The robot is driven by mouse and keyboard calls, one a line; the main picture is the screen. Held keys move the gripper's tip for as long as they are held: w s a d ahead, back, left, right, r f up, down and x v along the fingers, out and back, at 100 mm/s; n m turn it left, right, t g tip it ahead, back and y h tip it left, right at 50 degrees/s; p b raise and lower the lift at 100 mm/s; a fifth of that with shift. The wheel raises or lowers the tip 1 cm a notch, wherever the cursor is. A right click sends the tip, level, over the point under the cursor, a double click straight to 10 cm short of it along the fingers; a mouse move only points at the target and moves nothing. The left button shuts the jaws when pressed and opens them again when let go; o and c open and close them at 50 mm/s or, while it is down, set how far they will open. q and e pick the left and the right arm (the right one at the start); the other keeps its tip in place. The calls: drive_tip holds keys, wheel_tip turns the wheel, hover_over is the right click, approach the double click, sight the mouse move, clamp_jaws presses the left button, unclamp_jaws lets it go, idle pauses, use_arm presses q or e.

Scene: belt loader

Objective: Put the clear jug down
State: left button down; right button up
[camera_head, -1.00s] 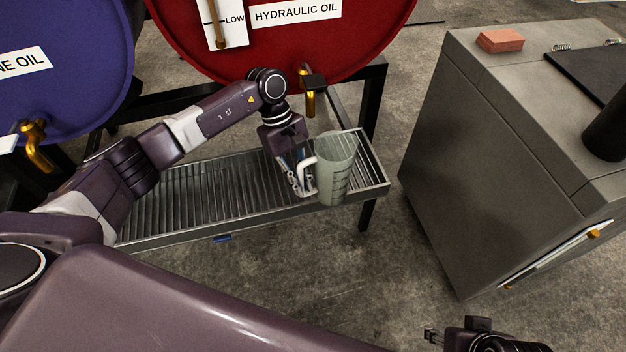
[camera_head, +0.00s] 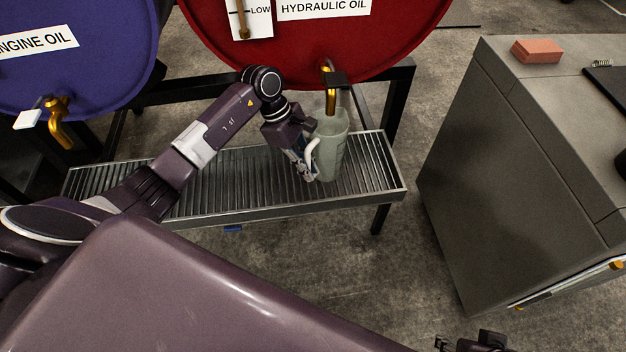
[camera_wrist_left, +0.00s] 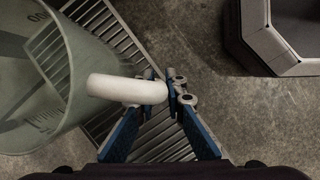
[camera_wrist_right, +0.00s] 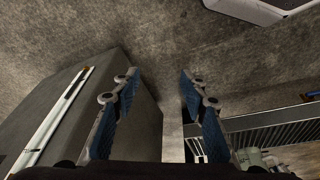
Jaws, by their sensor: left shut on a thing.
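The clear jug (camera_head: 331,148) is a greyish-green see-through measuring jug with a white handle. It is upright at the right part of the slatted drip tray (camera_head: 238,212), just below the brass tap of the red drum. I cannot tell whether its base touches the slats. My left gripper (camera_head: 309,172) is shut on the jug's white handle, which shows between its fingers in the left wrist view (camera_wrist_left: 127,89). The jug's wall (camera_wrist_left: 40,75) fills the left of that view. My right gripper (camera_wrist_right: 160,88) is open and empty, away from the tray.
The red hydraulic oil drum (camera_head: 300,50) with its brass tap (camera_head: 329,95) stands behind the jug. A blue engine oil drum (camera_head: 75,75) is at the left. A grey cabinet (camera_head: 510,170) with an orange-red block (camera_head: 536,51) stands at the right, with bare floor between.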

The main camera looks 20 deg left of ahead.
use_arm(q)
drive_tip(key=shift+f, duration=0.8)
wheel_tip(320, 180, down, 3)
drive_tip(key=shift+f+b, duration=0.1)
drive_tip(key=shift+b, duration=0.4)
drive_tip(key=shift+f, duration=0.2)
drive_tip(key=shift+r, duration=0.1)
use_arm(e)
drive_tip(key=shift+w+a+f+t, duration=0.1)
drive_tip(key=shift+w+a+t, duration=0.1)
drive_tip(key=shift+w, duration=0.3)
drive_tip(key=shift+w+a+f+t, duration=0.1)
drive_tip(key=shift+w+t, duration=0.1)
drive_tip(key=shift+w, duration=0.4)
use_arm(q)
drive_tip(key=c, duration=2)
unclamp_jaws()
use_arm(e)
drive_tip(key=shift+w+a+r+t, duration=0.1)
drive_tip(key=shift+w+r+t, duration=0.1)
drive_tip(key=shift+w, duration=0.2)
drive_tip(key=shift+w+a+r+t, duration=0.1)
drive_tip(key=shift+w+t, duration=0.1)
drive_tip(key=shift+w, duration=0.15)
